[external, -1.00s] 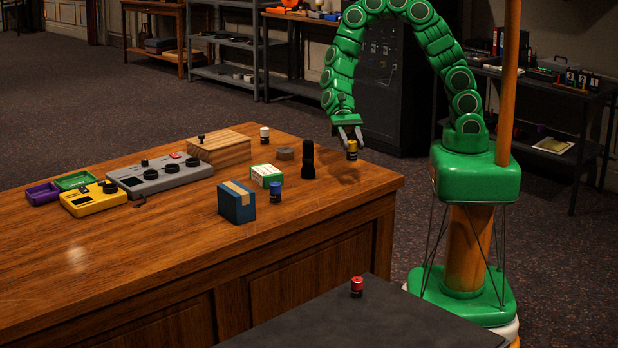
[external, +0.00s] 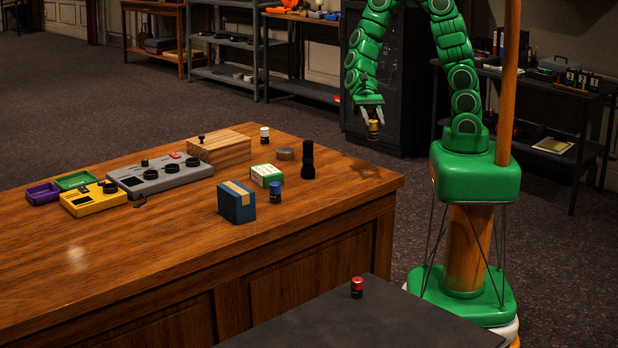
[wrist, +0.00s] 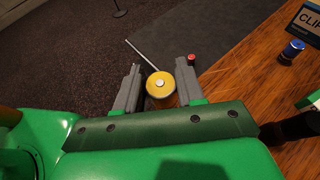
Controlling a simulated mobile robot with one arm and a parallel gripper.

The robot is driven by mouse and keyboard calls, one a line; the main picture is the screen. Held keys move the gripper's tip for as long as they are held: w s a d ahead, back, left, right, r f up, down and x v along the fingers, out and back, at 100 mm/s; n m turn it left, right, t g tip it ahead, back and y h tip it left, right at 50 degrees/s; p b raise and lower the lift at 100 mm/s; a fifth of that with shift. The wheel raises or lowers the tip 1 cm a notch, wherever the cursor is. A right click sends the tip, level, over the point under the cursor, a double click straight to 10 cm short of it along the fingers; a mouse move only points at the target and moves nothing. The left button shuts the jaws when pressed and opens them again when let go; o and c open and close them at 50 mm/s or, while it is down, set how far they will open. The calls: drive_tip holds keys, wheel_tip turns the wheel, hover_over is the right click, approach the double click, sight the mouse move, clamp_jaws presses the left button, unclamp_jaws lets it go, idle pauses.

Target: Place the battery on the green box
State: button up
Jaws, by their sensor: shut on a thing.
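My gripper (external: 372,119) is shut on a yellow-topped battery (external: 373,130), held in the air beyond the desk's right end. In the wrist view the battery (wrist: 160,84) is between the two grey fingers. The green and white box (external: 265,175) lies on the wooden desk, well to the left of my gripper, with nothing on top. Its edge also shows at the right of the wrist view (wrist: 309,103). Other batteries stand upright: a blue one (external: 275,192) beside the box, a white one (external: 264,135) behind it, and a red one (external: 357,287) on the dark front surface.
A black flashlight (external: 308,160) stands upright between my gripper and the green and white box. A blue box (external: 237,202) stands in front of that box, and a grey disc (external: 285,154) lies behind it. The desk's right end is clear.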

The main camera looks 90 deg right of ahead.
drive_tip(key=w+r+m+t, duration=0.1)
drive_tip(key=w+m+t, duration=0.1)
drive_tip(key=w, duration=0.4)
drive_tip(key=w+r+m+t, duration=0.1)
drive_tip(key=w+m+t, duration=0.1)
drive_tip(key=w, duration=0.5)
drive_tip(key=w+r+m+t, duration=0.1)
drive_tip(key=w+m+t, duration=0.1)
drive_tip(key=w, duration=0.4)
drive_tip(key=shift+w+d+r+m+t+h, duration=0.3)
drive_tip(key=shift+w+d+r+t, duration=0.1)
drive_tip(key=shift+t, duration=0.5)
hover_over(266, 169)
drive_tip(key=shift+a+f, duration=0.2)
drive_tip(key=shift+f, duration=6.2)
drive_tip(key=o, duration=1.1)
drive_tip(key=shift+f, duration=0.1)
